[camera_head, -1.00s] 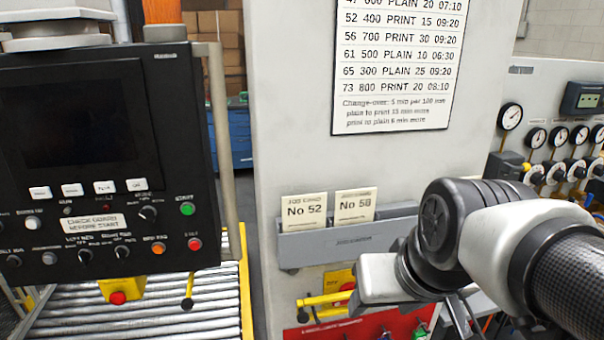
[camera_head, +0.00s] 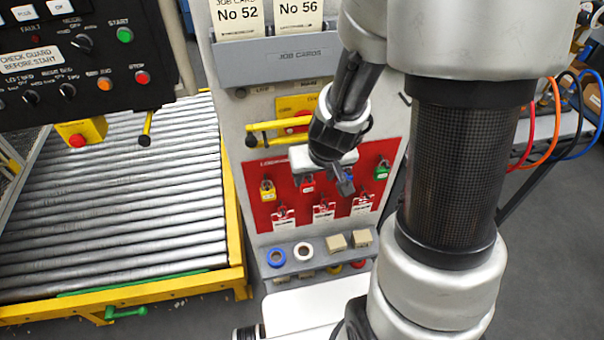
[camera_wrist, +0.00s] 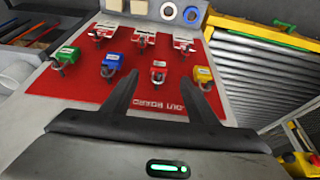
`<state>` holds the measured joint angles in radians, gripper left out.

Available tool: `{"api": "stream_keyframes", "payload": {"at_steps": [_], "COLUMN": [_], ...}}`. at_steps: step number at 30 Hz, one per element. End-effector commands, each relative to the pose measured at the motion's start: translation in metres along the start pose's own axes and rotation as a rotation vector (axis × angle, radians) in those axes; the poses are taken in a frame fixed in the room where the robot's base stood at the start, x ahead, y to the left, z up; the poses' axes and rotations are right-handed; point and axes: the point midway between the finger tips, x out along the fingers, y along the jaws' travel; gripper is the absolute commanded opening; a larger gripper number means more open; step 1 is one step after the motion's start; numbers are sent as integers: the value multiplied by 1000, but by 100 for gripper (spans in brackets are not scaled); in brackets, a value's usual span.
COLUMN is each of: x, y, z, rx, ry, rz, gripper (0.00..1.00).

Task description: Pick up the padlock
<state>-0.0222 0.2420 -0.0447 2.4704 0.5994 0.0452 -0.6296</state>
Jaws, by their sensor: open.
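Several padlocks hang in a row on the red lockout board (camera_head: 300,222): a yellow one (camera_head: 267,192), a red one (camera_head: 307,185), a blue one mostly behind my gripper, and a green one (camera_head: 381,171). The wrist view shows them turned over: green (camera_wrist: 65,56), blue (camera_wrist: 111,63), red (camera_wrist: 158,74) and yellow (camera_wrist: 203,74). My gripper (camera_wrist: 158,80) is open and empty in front of the board. In the wrist view its two dark fingers spread either side of the red padlock, and the blue one lies just outside them. Contact is not visible.
Red-and-white tags (camera_head: 323,211) hang below the padlocks. A grey shelf (camera_head: 310,262) with tape rolls and beige blocks is underneath. A yellow handle (camera_head: 280,127) juts out above the board. A roller conveyor (camera_head: 120,210) with a yellow frame stands at left.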

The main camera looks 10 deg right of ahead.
Motion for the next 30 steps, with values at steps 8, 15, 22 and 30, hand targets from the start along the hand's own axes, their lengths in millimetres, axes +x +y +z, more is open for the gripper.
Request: {"api": "stream_keyframes", "payload": {"at_steps": [8,15,22,30], "x": [56,70,105,115], "y": [0,0,1,0], "z": [1,-2,-7,-8], "rx": [2,2,2,0], "ry": [-1,-1,-2,0], "rz": [0,-1,-2,-1], "gripper": [53,53,53,53]}}
